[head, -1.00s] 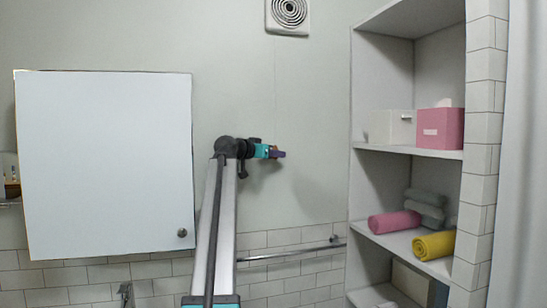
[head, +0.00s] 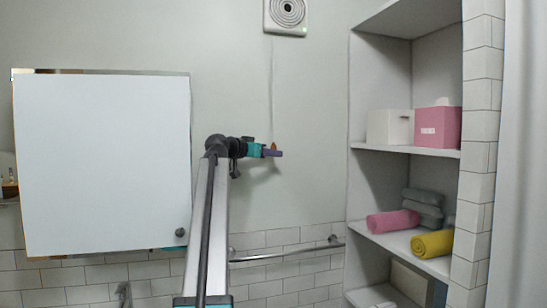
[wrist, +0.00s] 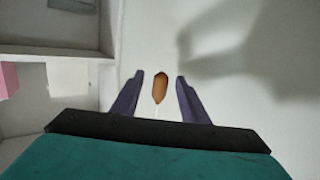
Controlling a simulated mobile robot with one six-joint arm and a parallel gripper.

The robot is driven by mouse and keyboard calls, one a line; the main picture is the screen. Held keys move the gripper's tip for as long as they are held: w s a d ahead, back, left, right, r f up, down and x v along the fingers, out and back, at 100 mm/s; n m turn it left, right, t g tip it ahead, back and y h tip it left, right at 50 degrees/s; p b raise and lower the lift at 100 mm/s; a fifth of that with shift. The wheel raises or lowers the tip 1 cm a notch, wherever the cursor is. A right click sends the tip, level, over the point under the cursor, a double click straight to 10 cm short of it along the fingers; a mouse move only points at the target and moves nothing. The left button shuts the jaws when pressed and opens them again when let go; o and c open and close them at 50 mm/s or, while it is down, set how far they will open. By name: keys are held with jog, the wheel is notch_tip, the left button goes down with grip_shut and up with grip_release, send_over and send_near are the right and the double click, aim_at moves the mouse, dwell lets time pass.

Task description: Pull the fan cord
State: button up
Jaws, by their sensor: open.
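The fan (head: 287,12) is a square white vent with a round grille, high on the wall. A small green light shows at its lower right corner. Its thin cord (head: 272,85) hangs down the wall to an orange-brown pull knob (head: 274,146) beside my gripper (head: 277,153). In the wrist view the knob (wrist: 160,87) sits between the two purple fingers of my gripper (wrist: 160,77), near their tips. Gaps show on both sides of it, so the fingers are open and not touching it. The cord's top end near the fan is faint.
A white mirror cabinet (head: 105,160) hangs at left. At right is an open shelf (head: 405,149) with a white box (head: 388,127), a pink box (head: 438,128) and rolled towels (head: 432,243). A towel rail (head: 285,255) runs below my gripper. The wall around the cord is clear.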

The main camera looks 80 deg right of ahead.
jog(key=b+v, duration=0.2)
jog(key=v, duration=0.9)
jog(key=shift+f, duration=0.1)
